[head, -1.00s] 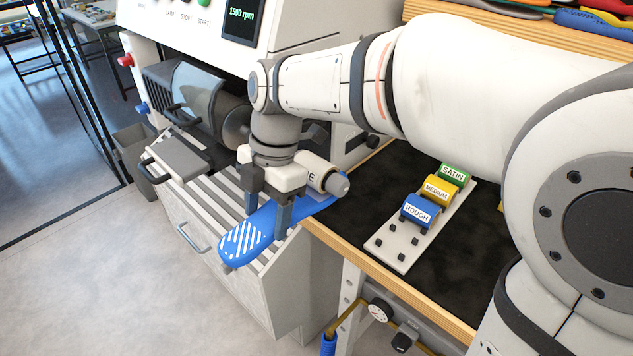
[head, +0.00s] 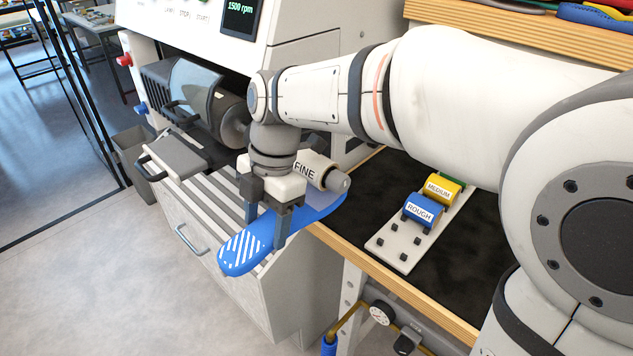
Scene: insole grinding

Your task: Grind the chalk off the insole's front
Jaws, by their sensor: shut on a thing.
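A blue insole (head: 244,250) with white diagonal chalk stripes on its front end is in the head view, left of centre. My gripper (head: 265,228) points down and is shut on the insole's middle, one finger on each side. The chalked end points to the lower left; the other end reaches right, under a pale roller marked FINE (head: 305,168). The grinding machine (head: 300,52) stands behind, its display reading 1500 rpm. Whether the insole touches the roller cannot be told. Part of the insole is hidden by my gripper.
A rack (head: 384,242) with sleeves marked ROUGH (head: 421,211) and MEDIUM (head: 440,189) lies on the black-topped bench at right. A slatted tray (head: 196,192) and a drawer cabinet (head: 213,240) are below the machine. A dark bin (head: 133,150) stands at left.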

